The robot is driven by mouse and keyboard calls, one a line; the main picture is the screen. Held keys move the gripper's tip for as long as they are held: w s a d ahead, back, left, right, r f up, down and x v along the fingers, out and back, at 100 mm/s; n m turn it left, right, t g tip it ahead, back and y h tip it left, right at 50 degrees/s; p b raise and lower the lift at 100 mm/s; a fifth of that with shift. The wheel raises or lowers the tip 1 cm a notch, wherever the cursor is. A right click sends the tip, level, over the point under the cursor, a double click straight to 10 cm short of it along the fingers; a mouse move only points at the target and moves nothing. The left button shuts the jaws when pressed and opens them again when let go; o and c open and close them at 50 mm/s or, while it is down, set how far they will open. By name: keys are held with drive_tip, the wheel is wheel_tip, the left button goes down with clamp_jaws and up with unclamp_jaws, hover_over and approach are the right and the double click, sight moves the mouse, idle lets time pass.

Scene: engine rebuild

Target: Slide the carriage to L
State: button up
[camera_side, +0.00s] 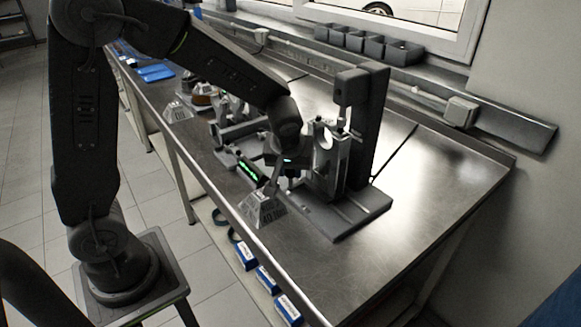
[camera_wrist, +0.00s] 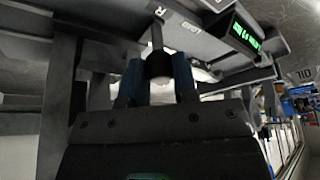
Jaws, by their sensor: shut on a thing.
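My gripper (camera_wrist: 157,68) has blue-lined fingers, one on each side of a dark round knob (camera_wrist: 158,64) on a short grey rod. It is shut on this knob. The letter R (camera_wrist: 164,12) and the word LOAD (camera_wrist: 189,29) are marked on the grey surface beside the rod; no L mark can be made out. The knob is hidden there. I cannot tell clearly which part is the carriage.
A green-lit display (camera_side: 249,168) stands left of my gripper. A grey tapered block (camera_side: 262,209) sits near the bench's front edge. Other grey fixtures stand farther back along the bench. Grey bins (camera_side: 365,44) line the window sill. The bench top at the right (camera_side: 440,190) is clear.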

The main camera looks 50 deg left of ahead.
clamp_jaws()
drive_tip(key=shift+d, duration=0.1)
drive_tip(key=shift+d, duration=3.6)
drive_tip(key=o, duration=0.6)
unclamp_jaws()
drive_tip(key=shift+c, duration=0.2)
drive_tip(key=v, duration=1.4)
